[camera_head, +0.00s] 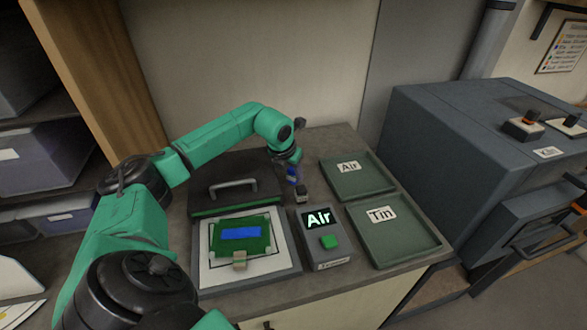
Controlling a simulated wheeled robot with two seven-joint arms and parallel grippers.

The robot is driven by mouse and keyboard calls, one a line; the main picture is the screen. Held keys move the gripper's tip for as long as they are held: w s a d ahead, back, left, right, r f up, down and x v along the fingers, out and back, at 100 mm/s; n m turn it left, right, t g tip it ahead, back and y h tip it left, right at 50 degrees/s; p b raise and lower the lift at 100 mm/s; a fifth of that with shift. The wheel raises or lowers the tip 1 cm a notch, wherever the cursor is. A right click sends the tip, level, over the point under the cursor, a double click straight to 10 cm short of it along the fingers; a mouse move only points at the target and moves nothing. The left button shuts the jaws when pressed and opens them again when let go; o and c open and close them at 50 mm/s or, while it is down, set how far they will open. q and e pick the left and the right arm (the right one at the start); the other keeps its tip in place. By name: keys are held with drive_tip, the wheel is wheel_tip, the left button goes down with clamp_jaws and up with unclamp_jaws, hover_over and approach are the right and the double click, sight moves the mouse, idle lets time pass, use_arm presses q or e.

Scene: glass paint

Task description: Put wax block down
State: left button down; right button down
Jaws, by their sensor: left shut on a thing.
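My left gripper (296,156) is at the end of the teal arm, above the back of the counter just right of the black lidded press. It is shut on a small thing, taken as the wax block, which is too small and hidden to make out. A small blue piece (291,175) shows right below the fingers; I cannot tell if it is held or standing. A small dark piece with a pale top (302,195) stands just in front of it. My right gripper is not in view.
The press (281,265) lies open with a green sheet (260,243) bearing a blue rectangle. Beside it is a box with an "Air" display and green button (329,242). Trays labelled "Air" (372,187) and "Tin" (417,245) look empty. A dark kiln (440,135) stands right.

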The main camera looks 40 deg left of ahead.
use_arm(q)
drive_tip(key=shift+w+a+f, duration=0.1)
drive_tip(key=shift+w, duration=0.05)
drive_tip(key=c, duration=0.6)
unclamp_jaws()
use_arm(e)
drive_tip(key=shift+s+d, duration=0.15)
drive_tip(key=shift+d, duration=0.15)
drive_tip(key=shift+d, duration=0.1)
use_arm(q)
drive_tip(key=shift+s+r+b, duration=0.2)
drive_tip(key=shift+r+b, duration=0.1)
drive_tip(key=shift+r, duration=0.2)
drive_tip(key=b+v, duration=0.2)
drive_tip(key=v, duration=0.9)
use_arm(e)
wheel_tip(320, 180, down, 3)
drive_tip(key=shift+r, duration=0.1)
